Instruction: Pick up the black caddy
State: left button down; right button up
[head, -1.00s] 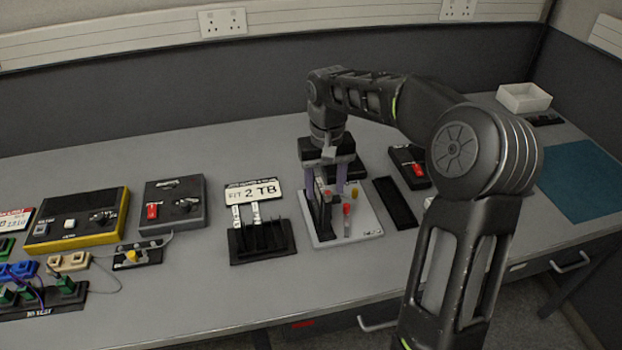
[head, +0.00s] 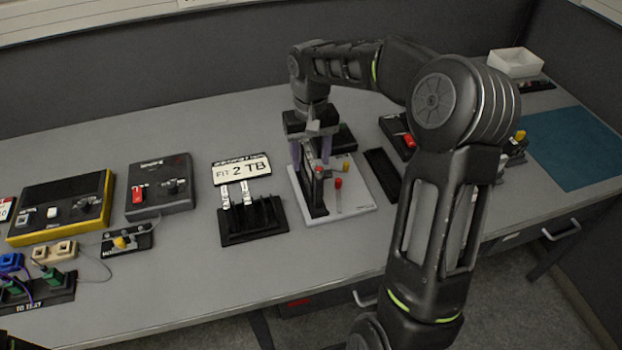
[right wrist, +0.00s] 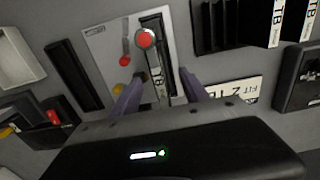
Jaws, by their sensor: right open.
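The black caddy (head: 312,190) is a thin upright black piece on a pale board (head: 352,196). My right gripper (head: 311,155) is open above the caddy's far end, one finger on each side. In the right wrist view the gripper (right wrist: 160,92) spans the caddy's near end. I cannot tell whether the fingers touch it.
Left of the board stands a black slotted rack (head: 253,221) with white-labelled pieces, behind it a "FIT 2 TB" sign (head: 241,168). A flat black tray (head: 386,176) lies right of the board. A white bin (head: 515,63) and teal mat (head: 573,148) are at far right.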

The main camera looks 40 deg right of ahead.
jog(key=shift+s+f+p, duration=0.15)
jog(key=shift+f+p, duration=0.4)
jog(key=shift+f, duration=2.05)
jog(key=shift+c, duration=0.2)
grip_shut()
